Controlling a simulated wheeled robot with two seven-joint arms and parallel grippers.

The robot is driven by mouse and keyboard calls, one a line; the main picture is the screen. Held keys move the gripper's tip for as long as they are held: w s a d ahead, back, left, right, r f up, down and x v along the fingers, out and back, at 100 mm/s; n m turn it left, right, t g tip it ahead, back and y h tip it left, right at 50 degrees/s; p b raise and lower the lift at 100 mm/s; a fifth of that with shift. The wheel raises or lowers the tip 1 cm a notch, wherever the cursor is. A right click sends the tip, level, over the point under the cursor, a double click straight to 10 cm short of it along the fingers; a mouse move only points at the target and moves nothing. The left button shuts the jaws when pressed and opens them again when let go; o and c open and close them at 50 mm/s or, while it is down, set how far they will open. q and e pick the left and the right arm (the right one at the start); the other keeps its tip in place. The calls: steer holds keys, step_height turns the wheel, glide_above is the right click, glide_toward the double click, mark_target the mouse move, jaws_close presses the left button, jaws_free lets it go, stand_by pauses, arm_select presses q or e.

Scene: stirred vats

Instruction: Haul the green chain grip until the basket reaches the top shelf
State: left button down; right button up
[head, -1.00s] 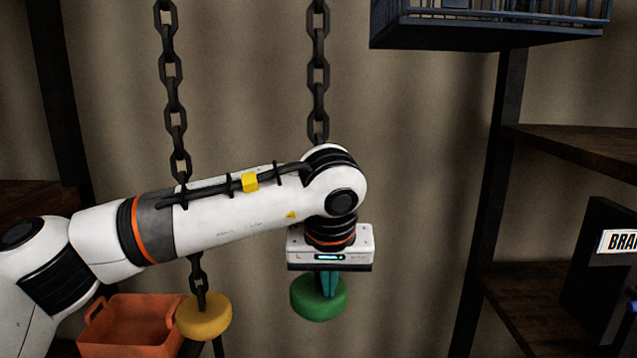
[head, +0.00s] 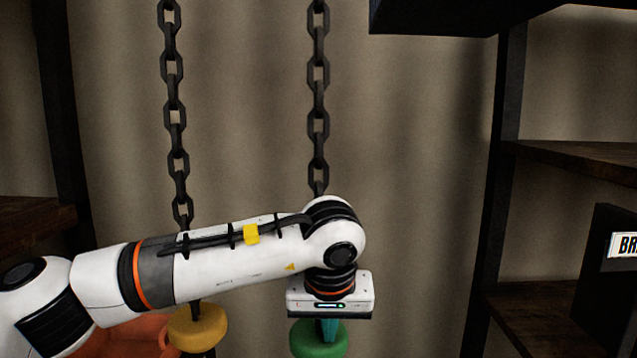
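The green chain grip (head: 306,341) is a thick round knob at the bottom centre, partly cut off by the lower edge. It is in line below the dark centre chain (head: 318,75). My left gripper (head: 328,330) points down at it, with its teal fingers close together on the knob; they appear shut on it. My wrist and forearm hide the lower chain and part of the grip. The dark basket (head: 455,20) hangs at the upper right; only its underside and lower edge show. My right gripper is out of view.
A second chain (head: 175,115) on the left carries a yellow grip (head: 198,326). Wooden shelves (head: 575,157) with dark posts stand at the right, holding a dark panel with a white label (head: 623,245). A curtain hangs behind.

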arm_select(q)
step_height(320, 180, up, 11)
steer(key=p, duration=0.8)
steer(key=shift+f, duration=0.1)
stand_by(1.5)
step_height(320, 180, up, 5)
steer(key=p, duration=0.4)
stand_by(0.4)
